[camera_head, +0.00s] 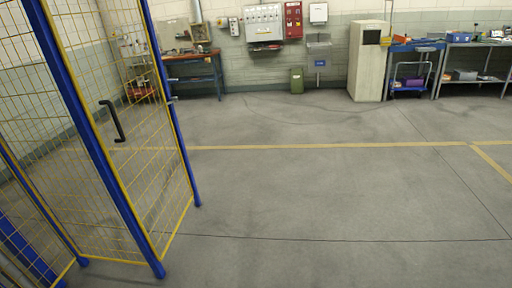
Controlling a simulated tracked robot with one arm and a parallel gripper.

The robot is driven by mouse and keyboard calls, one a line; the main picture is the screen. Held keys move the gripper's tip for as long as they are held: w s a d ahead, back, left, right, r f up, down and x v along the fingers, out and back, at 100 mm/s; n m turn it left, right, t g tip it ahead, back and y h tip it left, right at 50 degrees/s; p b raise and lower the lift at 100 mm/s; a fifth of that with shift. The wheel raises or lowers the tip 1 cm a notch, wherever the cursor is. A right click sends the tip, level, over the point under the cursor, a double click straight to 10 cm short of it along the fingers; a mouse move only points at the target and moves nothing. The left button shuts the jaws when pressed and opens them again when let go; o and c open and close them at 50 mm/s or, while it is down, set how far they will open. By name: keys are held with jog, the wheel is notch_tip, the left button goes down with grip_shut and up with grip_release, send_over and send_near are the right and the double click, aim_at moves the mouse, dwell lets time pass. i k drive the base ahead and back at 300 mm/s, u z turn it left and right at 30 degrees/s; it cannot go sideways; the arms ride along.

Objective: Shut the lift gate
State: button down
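The lift gate (158,192) is a yellow wire mesh panel with a yellow frame and blue posts, at the left of the view. A black curved handle (114,121) stands out from the mesh. The gate panel stands at an angle to the blue-framed mesh fence (25,125) at the far left. I cannot tell for certain which post carries the hinge. My gripper does not show in this view.
Open grey floor (330,200) lies to the right of the gate, with a yellow floor line (320,145) across it. Along the back wall stand a workbench (195,68), a green bin (297,80), a beige cabinet (367,62) and a blue trolley (410,80).

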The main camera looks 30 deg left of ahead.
aim_at(50, 20)
jog(key=u, duration=0.1)
jog(key=i, duration=1.3)
jog(key=u, duration=0.55)
jog(key=i, duration=1.25)
jog(key=u, duration=1)
jog(key=i, duration=1.35)
jog(key=u, duration=0.65)
